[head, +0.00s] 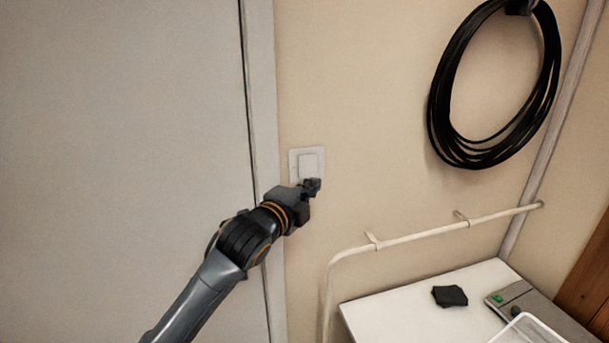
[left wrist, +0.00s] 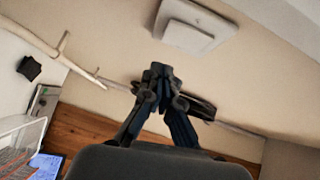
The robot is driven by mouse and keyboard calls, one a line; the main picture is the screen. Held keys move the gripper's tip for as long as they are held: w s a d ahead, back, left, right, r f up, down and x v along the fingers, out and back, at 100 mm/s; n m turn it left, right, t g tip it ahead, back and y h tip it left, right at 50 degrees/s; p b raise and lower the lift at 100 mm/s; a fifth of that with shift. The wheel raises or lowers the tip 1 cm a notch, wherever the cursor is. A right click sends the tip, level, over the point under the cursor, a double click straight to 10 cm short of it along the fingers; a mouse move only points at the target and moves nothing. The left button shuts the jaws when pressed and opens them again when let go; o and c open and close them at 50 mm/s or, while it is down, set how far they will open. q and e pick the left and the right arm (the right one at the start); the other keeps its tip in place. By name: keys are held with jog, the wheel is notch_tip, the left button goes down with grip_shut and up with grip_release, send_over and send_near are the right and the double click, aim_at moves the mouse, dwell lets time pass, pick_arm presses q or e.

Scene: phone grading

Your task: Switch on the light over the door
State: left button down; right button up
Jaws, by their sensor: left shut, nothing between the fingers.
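A white wall switch (head: 309,163) with a square rocker sits on the beige wall, just right of the door frame. It also shows at the top of the left wrist view (left wrist: 193,27). My left gripper (head: 313,184) is at the lower edge of the switch plate in the head view, shut and empty. In the left wrist view its closed fingertips (left wrist: 158,72) point up, below the switch in the picture. Whether they touch the switch or wall I cannot tell. The grey door (head: 120,120) fills the left of the head view. The light is not in view. My right gripper is not in view.
A cream pipe (head: 420,235) runs along the wall right of and below the switch. A coiled black cable (head: 440,110) hangs at upper right. A white table (head: 400,310) below carries a dark cloth-like piece (head: 450,296), a grey device (head: 530,303) and a clear tray (head: 528,331).

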aim_at(311, 176)
pick_arm(q)
jog(key=shift+w+a+f+p, duration=0.1)
jog(key=shift+w+a+p, duration=0.25)
jog(key=shift+w, duration=0.45)
jog(key=shift+w+a+f+p, duration=0.15)
jog(key=shift+w+a, duration=0.25)
jog(key=shift+w, duration=0.4)
jog(key=shift+d, duration=0.1)
jog(key=shift+w+a+f+b, duration=0.1)
jog(key=shift+w+a+b, duration=0.15)
jog(key=shift+b, duration=0.55)
jog(key=shift+w, duration=0.1)
jog(key=shift+d, duration=0.1)
